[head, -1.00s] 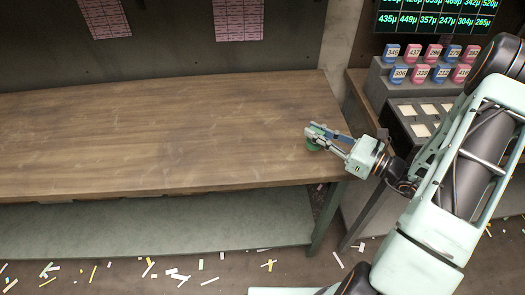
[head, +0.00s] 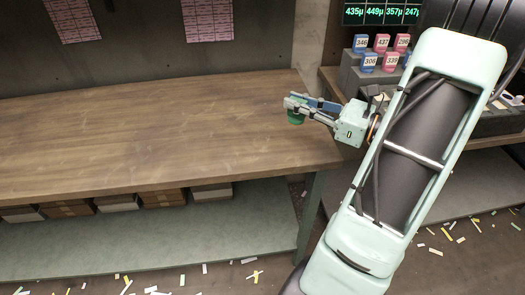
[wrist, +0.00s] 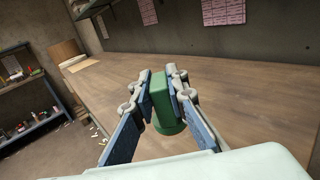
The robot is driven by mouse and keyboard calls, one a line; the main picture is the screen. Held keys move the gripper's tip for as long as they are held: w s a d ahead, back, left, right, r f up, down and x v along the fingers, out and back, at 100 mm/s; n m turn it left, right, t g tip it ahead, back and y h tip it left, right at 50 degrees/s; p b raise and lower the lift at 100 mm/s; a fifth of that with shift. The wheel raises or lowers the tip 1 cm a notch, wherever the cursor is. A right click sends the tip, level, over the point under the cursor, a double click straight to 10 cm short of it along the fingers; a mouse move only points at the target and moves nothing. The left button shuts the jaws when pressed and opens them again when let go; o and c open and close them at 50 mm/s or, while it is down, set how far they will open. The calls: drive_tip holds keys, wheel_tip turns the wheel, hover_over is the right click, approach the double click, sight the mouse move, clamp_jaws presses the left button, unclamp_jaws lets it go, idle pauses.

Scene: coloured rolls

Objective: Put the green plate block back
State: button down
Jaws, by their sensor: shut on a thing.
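My gripper (head: 300,108) is at the right end of the wooden table, in the head view. It is shut on a green block (head: 295,118), which shows below the fingers. In the wrist view the green block (wrist: 160,95) stands between the two blue-padded fingers of my gripper (wrist: 163,88), with a wider round green part at its lower end. From these views I cannot tell whether the block touches the table top.
The wooden table (head: 150,135) is bare across its top. Beyond its right end, blue and pink numbered blocks (head: 382,42) stand on a grey stepped stand under a green-lettered screen (head: 385,12). Boxes (head: 165,198) sit on the shelf below. Paper strips litter the floor.

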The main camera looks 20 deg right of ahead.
drive_tip(key=s+d+r+m+h+b, duration=0.1)
drive_tip(key=s+d, duration=0.2)
drive_tip(key=shift+t, duration=0.4)
drive_tip(key=w+a+f, duration=0.2)
drive_tip(key=w, duration=0.1)
drive_tip(key=w+a+f+b, duration=0.1)
drive_tip(key=w+a+f, duration=0.2)
drive_tip(key=w, duration=0.1)
drive_tip(key=w+a+f+b, duration=0.1)
drive_tip(key=w+a+f, duration=0.1)
drive_tip(key=w+f, duration=0.1)
drive_tip(key=shift+w+a+f, duration=0.2)
drive_tip(key=shift+a, duration=0.05)
drive_tip(key=shift+w+a+f+b, duration=0.15)
drive_tip(key=shift+w+f+b, duration=0.1)
drive_tip(key=shift+f+b, duration=0.1)
drive_tip(key=shift+w+a+f+b, duration=0.15)
drive_tip(key=shift+f+b, duration=0.3)
drive_tip(key=shift+f, duration=1.25)
drive_tip(key=shift+f, duration=0.15)
drive_tip(key=c, duration=1.9)
unclamp_jaws()
